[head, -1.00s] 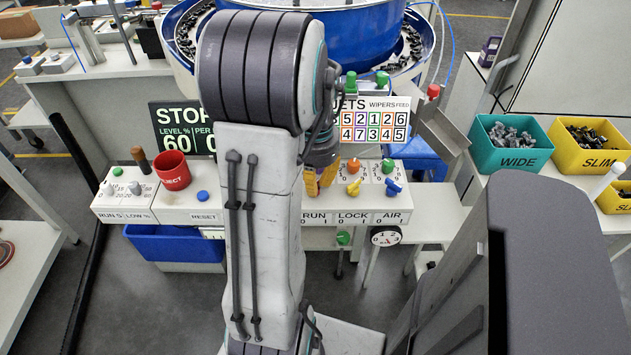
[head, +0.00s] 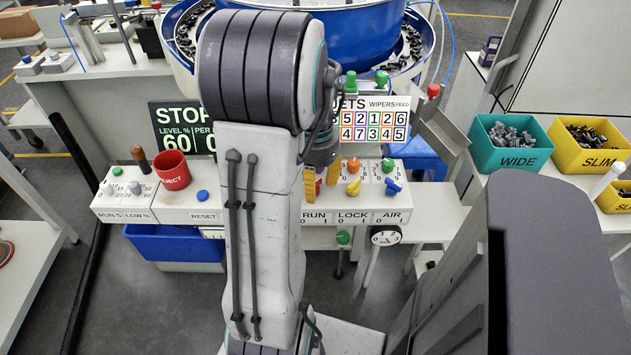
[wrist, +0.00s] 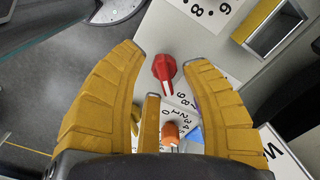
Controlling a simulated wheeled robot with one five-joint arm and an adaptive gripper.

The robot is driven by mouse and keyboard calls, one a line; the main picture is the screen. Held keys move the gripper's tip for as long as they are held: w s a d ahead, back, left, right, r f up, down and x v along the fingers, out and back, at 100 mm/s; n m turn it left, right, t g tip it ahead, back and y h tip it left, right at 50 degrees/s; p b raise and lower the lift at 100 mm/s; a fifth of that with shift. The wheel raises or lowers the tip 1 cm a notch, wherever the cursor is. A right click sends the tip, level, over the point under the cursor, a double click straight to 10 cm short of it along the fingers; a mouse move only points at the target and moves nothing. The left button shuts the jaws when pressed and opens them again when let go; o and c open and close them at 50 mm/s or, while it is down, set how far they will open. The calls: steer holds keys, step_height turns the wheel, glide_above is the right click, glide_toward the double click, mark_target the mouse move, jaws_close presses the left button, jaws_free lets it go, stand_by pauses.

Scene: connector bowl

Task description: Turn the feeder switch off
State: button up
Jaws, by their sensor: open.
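A control panel (head: 262,205) carries switches above labels RUN, LOCK and AIR, each marked 0 and 1. My gripper (head: 321,180) is open, its yellow fingers pointing down over the RUN end. A bit of red (head: 318,187) shows between them. In the wrist view, a red knob (wrist: 165,70) with a white pointer mark lies between the open fingertips, with no clear contact. An orange knob (wrist: 171,134) with digits around it is closer to my palm. No switch legibly reads feeder; my arm hides part of the panel.
A number board (head: 372,125) stands behind the knobs, below a blue bowl (head: 365,35). Teal (head: 510,155) and yellow (head: 590,150) bins are at right.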

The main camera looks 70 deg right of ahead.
steer(key=shift+r, duration=0.2)
step_height(320, 180, up, 12)
steer(key=shift+f, duration=0.15)
stand_by(0.4)
stand_by(0.7)
